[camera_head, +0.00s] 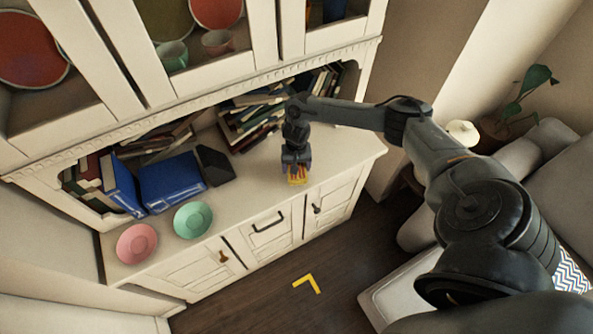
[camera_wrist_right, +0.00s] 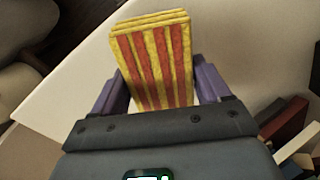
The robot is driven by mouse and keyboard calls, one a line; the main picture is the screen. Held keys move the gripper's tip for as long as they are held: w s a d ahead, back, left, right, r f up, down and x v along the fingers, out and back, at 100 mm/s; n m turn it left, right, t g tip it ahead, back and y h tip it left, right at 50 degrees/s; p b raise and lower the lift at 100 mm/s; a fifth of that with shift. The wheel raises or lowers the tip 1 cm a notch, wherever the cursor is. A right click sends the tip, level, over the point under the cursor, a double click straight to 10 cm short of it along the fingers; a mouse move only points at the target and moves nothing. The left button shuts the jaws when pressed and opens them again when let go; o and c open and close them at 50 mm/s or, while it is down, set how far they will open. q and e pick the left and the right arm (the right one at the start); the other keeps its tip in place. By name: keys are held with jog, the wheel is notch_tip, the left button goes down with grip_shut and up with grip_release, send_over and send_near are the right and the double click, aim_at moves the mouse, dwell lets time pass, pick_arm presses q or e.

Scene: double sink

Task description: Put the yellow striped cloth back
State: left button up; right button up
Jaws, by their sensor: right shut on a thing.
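The yellow cloth with red-orange stripes (camera_head: 297,176) is folded into a thick block. It is at the right part of the white cabinet's counter (camera_head: 255,185), near its front edge. My right gripper (camera_head: 296,168) points down and is shut on the cloth. In the right wrist view the cloth (camera_wrist_right: 155,60) stands out between the two purple fingers (camera_wrist_right: 158,90). I cannot tell whether the cloth touches the counter. My left gripper is not in view.
A pink bowl (camera_head: 137,243) and a green bowl (camera_head: 193,220) are at the counter's left front. Blue binders (camera_head: 172,182) and several books (camera_head: 250,118) fill the shelf behind. The counter's middle is clear. A yellow corner mark (camera_head: 309,283) lies on the floor.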

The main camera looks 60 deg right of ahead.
jog(key=shift+f, duration=1.45)
jog(key=o, duration=1)
jog(key=shift+f, duration=0.1)
